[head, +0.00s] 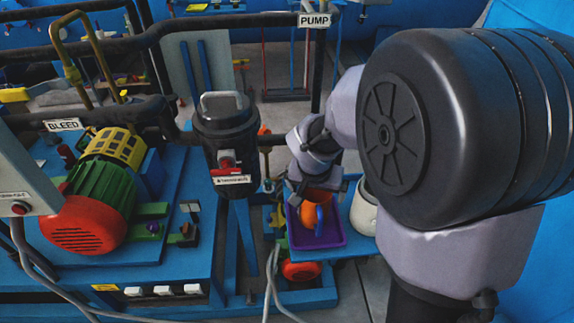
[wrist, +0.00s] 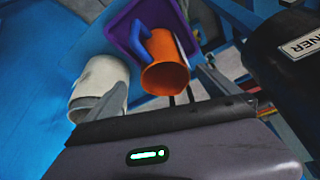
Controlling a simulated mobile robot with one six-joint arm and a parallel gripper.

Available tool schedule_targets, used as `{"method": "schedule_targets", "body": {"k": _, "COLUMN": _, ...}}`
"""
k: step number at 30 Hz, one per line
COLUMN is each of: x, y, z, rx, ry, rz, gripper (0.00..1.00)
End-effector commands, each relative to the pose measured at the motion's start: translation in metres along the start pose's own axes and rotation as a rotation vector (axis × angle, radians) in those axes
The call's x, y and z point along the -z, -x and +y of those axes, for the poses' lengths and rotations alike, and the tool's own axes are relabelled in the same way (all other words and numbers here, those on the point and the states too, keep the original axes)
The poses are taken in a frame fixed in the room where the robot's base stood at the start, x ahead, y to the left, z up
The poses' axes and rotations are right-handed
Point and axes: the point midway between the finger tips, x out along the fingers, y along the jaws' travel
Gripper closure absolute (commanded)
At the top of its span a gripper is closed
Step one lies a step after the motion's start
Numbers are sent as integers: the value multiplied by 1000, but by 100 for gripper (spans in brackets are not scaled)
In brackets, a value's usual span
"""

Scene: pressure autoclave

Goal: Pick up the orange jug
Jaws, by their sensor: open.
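The orange jug (head: 308,213) has a blue handle and stands in a purple tray (head: 336,240) in the head view. In the wrist view the jug (wrist: 166,76) shows at top centre, its handle on the left side.
A white round container (head: 363,211) stands on the blue shelf right of the tray, close to my gripper. A black vessel with a red-handled latch (head: 226,135) stands to the left. A blue bench with a red, green and yellow motor (head: 100,195) fills the far left.

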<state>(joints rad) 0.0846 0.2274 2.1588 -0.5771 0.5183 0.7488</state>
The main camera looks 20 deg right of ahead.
Motion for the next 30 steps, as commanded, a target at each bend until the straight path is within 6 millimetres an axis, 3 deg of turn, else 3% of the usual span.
{"method": "schedule_targets", "body": {"k": 1, "x": -2, "y": -16, "z": 0, "rx": -1, "ry": -2, "rz": -2, "gripper": 0}}
{"method": "schedule_targets", "body": {"k": 7, "x": 0, "y": -40, "z": -1, "rx": 0, "ry": -1, "rz": 0, "gripper": 0}}
{"method": "schedule_targets", "body": {"k": 13, "x": 0, "y": -79, "z": -6, "rx": 0, "ry": -1, "rz": -1, "gripper": 0}}
{"method": "schedule_targets", "body": {"k": 21, "x": 2, "y": -84, "z": -6, "rx": 1, "ry": -1, "rz": 1, "gripper": 0}}
{"method": "schedule_targets", "body": {"k": 23, "x": 2, "y": -84, "z": -6, "rx": 1, "ry": -1, "rz": 1, "gripper": 8}}
{"method": "schedule_targets", "body": {"k": 30, "x": 2, "y": -84, "z": -6, "rx": 1, "ry": -1, "rz": 1, "gripper": 55}}
